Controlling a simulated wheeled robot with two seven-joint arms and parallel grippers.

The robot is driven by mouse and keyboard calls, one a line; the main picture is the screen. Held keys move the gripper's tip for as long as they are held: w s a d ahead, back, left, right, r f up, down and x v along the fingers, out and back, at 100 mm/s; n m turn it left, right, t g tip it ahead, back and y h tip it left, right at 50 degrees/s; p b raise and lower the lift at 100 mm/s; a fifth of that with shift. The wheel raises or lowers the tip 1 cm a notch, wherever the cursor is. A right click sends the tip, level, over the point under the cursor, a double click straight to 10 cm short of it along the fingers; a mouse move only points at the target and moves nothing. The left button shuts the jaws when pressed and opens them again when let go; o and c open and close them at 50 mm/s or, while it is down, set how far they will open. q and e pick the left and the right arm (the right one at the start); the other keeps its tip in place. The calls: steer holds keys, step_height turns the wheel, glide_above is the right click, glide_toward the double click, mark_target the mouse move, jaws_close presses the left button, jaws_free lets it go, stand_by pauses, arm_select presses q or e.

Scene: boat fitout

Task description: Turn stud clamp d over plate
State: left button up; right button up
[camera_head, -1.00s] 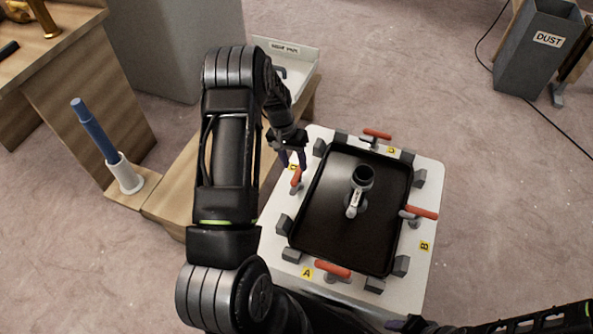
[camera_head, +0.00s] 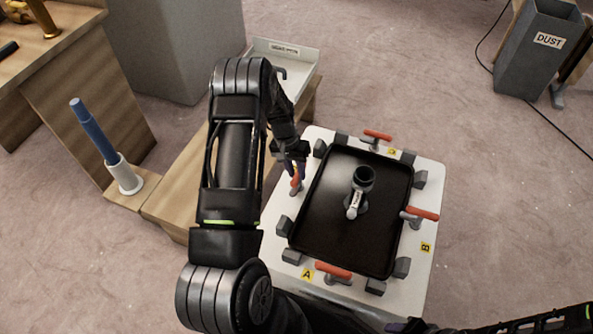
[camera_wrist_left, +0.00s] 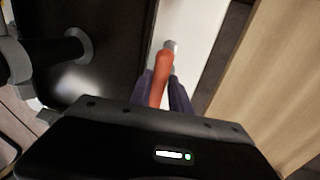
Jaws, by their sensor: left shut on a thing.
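The black plate (camera_head: 340,235) lies on a white board (camera_head: 425,200), with grey blocks around its edge. Stud clamp d has an orange handle and stands at the plate's left edge; its handle (camera_head: 295,183) is partly hidden by my left gripper (camera_head: 293,170). In the left wrist view the clamp handle (camera_wrist_left: 160,78) sits between the two fingers of my left gripper (camera_wrist_left: 165,85), which is shut on it. The handle's far end meets a grey stud (camera_wrist_left: 170,46) beside the plate. My right gripper shows only as a dark piece at the bottom edge, its fingers not clear.
Other orange-handled clamps stand at the plate's far edge (camera_head: 377,136), right edge (camera_head: 421,213) and near edge (camera_head: 333,270). A black cylinder fitting (camera_head: 362,180) stands on the plate. A white tray (camera_head: 300,62) and a blue rod in a white holder (camera_head: 124,175) are to the left.

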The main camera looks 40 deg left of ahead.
arm_select(q)
jaws_close()
steer(key=shift+d+n, duration=0.1)
steer(key=shift+n, duration=0.2)
steer(key=n, duration=0.3)
steer(key=shift+d+t, duration=0.15)
steer(key=shift+t, duration=0.15)
steer(key=n, duration=0.3)
steer(key=n+y+p, duration=0.1)
steer(key=n, duration=0.1)
steer(key=shift+d+t, duration=0.25)
steer(key=shift+t, duration=0.15)
steer(key=n, duration=0.2)
steer(key=n+p, duration=0.1)
steer(key=n, duration=0.2)
steer(key=shift+w+d+r+y+p, duration=0.1)
steer(key=shift+w+y+p, duration=0.1)
steer(key=shift+y+p, duration=0.15)
steer(key=n+y+p, duration=0.1)
steer(key=n, duration=0.3)
steer(key=shift+w, duration=0.15)
steer(key=shift+n+p, duration=0.3)
